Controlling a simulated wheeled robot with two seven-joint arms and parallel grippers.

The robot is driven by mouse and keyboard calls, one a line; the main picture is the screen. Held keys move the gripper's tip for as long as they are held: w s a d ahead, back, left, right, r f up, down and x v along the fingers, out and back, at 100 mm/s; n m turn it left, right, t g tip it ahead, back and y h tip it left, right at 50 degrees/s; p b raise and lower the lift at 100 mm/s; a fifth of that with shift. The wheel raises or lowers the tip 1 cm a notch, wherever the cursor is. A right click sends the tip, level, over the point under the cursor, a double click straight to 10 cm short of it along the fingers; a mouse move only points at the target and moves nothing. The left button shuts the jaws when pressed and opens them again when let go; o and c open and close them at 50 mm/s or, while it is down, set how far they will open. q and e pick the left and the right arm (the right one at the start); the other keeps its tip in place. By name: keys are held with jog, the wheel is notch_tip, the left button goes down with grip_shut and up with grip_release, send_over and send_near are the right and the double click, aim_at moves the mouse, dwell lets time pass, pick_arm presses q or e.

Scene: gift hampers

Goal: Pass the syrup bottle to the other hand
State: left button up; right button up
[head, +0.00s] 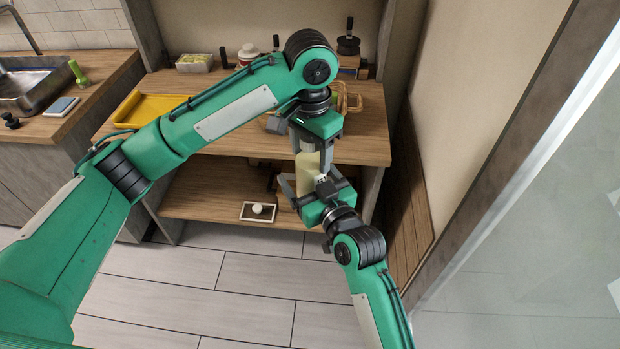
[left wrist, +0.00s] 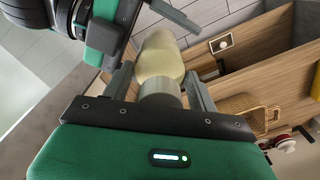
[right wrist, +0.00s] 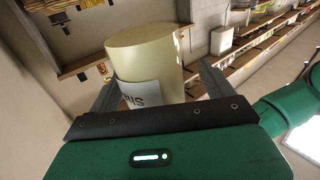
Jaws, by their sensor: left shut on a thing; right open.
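The syrup bottle (head: 308,174) is pale yellow, with a grey cap and a white label. It hangs roughly upright in the air in front of the wooden shelf unit. My left gripper (head: 309,146) is shut on it at the cap end; the cap (left wrist: 160,92) sits between the fingers in the left wrist view. My right gripper (head: 305,182) is open at the lower part of the bottle. In the right wrist view the bottle (right wrist: 147,58) stands between the spread fingers, its label partly hidden by the gripper's edge. Whether those fingers touch it is unclear.
A yellow tray (head: 156,108) and a wicker basket (head: 351,102) are on the wooden counter (head: 362,145) behind my arms. A small framed board (head: 246,217) with a white round thing lies on the lower shelf. A wall and glass panel (head: 540,240) stand to the right.

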jog(key=shift+a, duration=0.1)
jog(key=c, duration=1.2)
pick_arm(q)
jog(key=o, duration=0.7)
pick_arm(e)
jog(key=shift+r, duration=0.1)
jog(key=shift+c, duration=1)
pick_arm(q)
jog(key=o, duration=0.4)
jog(key=shift+o, duration=0.2)
jog(key=shift+r, duration=0.1)
